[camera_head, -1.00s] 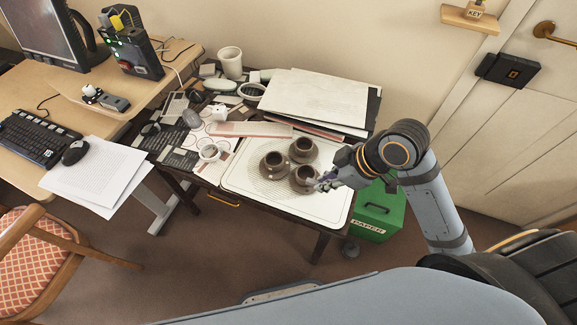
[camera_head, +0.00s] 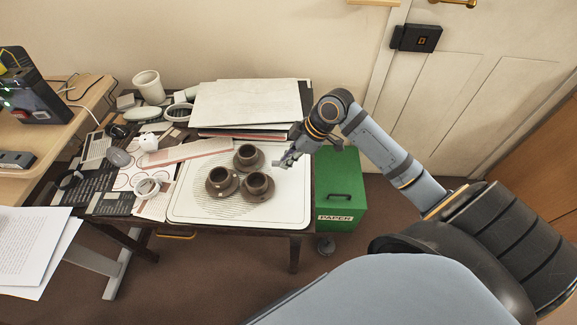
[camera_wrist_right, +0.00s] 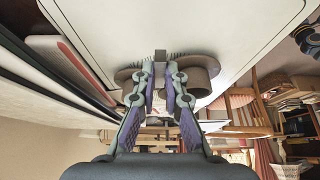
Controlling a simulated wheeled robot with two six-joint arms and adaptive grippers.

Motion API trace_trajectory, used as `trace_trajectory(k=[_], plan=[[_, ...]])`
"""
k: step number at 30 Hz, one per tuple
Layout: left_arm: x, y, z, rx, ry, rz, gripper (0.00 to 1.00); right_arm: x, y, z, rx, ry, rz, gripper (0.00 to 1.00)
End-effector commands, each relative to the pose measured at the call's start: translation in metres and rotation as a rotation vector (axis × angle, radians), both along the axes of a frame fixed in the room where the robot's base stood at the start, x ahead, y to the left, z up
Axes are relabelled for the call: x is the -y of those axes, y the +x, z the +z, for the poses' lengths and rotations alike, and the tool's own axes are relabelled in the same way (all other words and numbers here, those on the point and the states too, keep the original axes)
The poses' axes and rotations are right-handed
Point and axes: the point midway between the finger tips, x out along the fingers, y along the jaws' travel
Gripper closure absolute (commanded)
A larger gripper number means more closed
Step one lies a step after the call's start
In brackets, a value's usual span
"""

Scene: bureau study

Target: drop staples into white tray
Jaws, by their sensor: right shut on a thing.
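The white tray (camera_head: 285,207) lies on the dark desk's right part, with three brown cups on saucers (camera_head: 221,181) on it. It also fills the top of the right wrist view (camera_wrist_right: 150,18). My right gripper (camera_head: 281,161) is over the tray's right side, beside the cups and toward the back. In the right wrist view the gripper (camera_wrist_right: 160,68) is shut on a small dark grey block, which looks like the staples (camera_wrist_right: 160,55). The block shows only as a small grey bit in the head view (camera_head: 275,163). My left gripper is out of view.
A green bin labelled PAPER (camera_head: 341,190) stands right of the desk. Large white boards (camera_head: 245,103) lie behind the tray. The tray's front right is bare.

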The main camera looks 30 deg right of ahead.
Motion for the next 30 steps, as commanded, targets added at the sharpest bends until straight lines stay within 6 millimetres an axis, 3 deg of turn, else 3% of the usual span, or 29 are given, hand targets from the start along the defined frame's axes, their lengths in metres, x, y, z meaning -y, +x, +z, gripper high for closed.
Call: trace_trajectory(k=[5, 12, 23, 24, 28, 30], plan=[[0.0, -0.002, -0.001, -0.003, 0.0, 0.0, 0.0, 0.002, 0.002, -0.004, 0.0, 0.0, 0.0, 1.0], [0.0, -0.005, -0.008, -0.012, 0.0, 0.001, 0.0, 0.005, 0.006, -0.04, -0.002, 0.001, 0.0, 1.0], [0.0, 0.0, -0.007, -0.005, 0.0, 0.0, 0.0, 0.005, 0.006, -0.045, 0.0, -0.001, 0.001, 1.0], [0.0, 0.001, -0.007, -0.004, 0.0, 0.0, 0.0, 0.006, 0.006, -0.044, 0.0, -0.001, 0.001, 0.85], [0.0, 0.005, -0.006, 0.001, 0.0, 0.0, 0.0, 0.006, 0.006, -0.044, 0.0, -0.001, 0.001, 0.68], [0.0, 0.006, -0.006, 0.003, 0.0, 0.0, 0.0, 0.006, 0.006, -0.044, 0.0, -0.001, 0.001, 0.67]])
